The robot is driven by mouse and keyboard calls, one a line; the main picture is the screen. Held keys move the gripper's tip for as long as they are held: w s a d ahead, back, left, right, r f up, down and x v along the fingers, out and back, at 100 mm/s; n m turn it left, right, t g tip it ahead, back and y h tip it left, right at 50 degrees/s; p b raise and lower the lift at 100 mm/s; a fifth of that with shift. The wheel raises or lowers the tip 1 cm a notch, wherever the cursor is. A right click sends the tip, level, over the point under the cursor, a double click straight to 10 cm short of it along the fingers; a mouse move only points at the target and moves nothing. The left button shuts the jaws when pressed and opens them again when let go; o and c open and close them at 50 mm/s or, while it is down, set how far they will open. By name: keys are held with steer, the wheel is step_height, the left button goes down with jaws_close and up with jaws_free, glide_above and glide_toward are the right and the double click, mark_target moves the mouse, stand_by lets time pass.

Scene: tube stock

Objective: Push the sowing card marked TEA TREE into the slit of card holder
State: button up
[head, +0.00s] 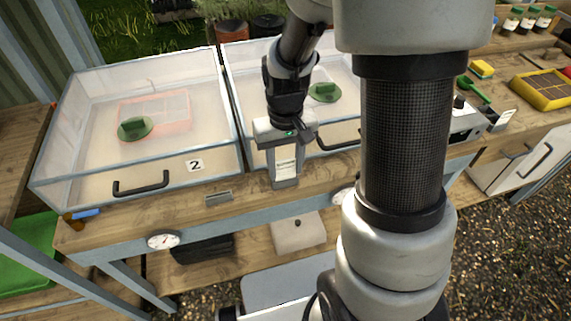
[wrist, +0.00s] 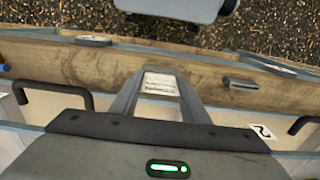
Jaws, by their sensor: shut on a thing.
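My gripper (head: 285,180) points down at the front edge of the bench, before the right-hand clear box. It is shut on a pale card (head: 286,166), which stands between its fingers. In the wrist view the card (wrist: 159,84) shows lines of print too small to read, between the fingers of my gripper (wrist: 160,76). A small grey card holder (head: 218,198) sits on the bench edge below the box marked 2, left of my gripper; it also shows in the wrist view (wrist: 241,83), empty. Whether another holder lies under the card is hidden by the fingertips.
Two clear lidded boxes with dark handles stand just behind the edge: the left one (head: 52,181) is marked 2. Round dials (head: 163,241) are on the front rail. A yellow tray (head: 545,101) and small jars are at the right. My arm hides part of the bench.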

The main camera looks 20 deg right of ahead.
steer(key=shift+f+b, duration=0.5)
steer(key=shift+f, duration=0.2)
steer(key=o, duration=2)
steer(key=shift+r, duration=0.1)
steer(key=shift+r+p, duration=1)
steer(key=shift+r, duration=0.2)
steer(key=shift+r+p, duration=2.2)
steer(key=shift+r, duration=0.6)
